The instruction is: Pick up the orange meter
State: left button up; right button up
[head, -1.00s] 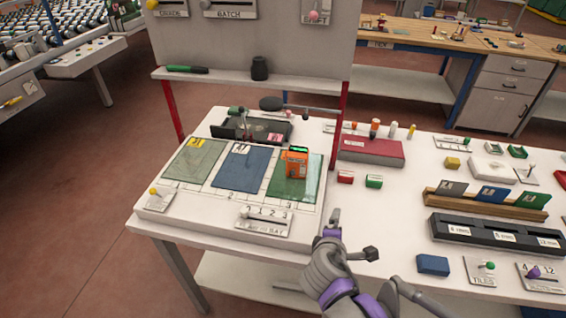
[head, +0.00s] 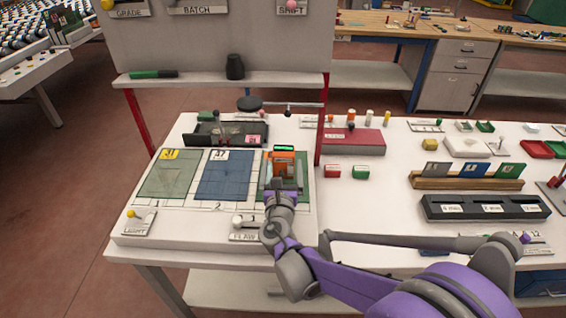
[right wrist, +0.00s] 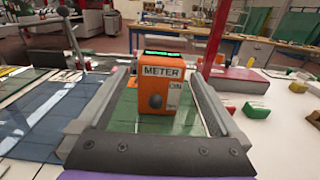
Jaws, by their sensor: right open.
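The orange meter (head: 284,160) stands upright on the green glass tile at the right of the white board. It has a green display on top and the label METER, clear in the right wrist view (right wrist: 162,88). My right gripper (head: 283,180) is open at the meter, its lower front hidden by the gripper in the head view. In the right wrist view the two fingers (right wrist: 158,100) reach forward on either side of the meter, with visible gaps between them and it. The green tile (right wrist: 126,112) shows beneath the meter. My left gripper is not in view.
A blue tile (head: 225,176) and a grey-green tile (head: 168,174) lie left of the meter. A black tray (head: 226,134) sits behind. A red post (head: 325,120) rises just behind right. Red (head: 332,171) and green (head: 360,172) blocks lie to the right.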

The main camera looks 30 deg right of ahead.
aim_at(283, 161)
jog(key=x, duration=0.5)
jog(key=shift+w+d, duration=0.1)
jog(key=shift+c, duration=0.2)
grip_shut()
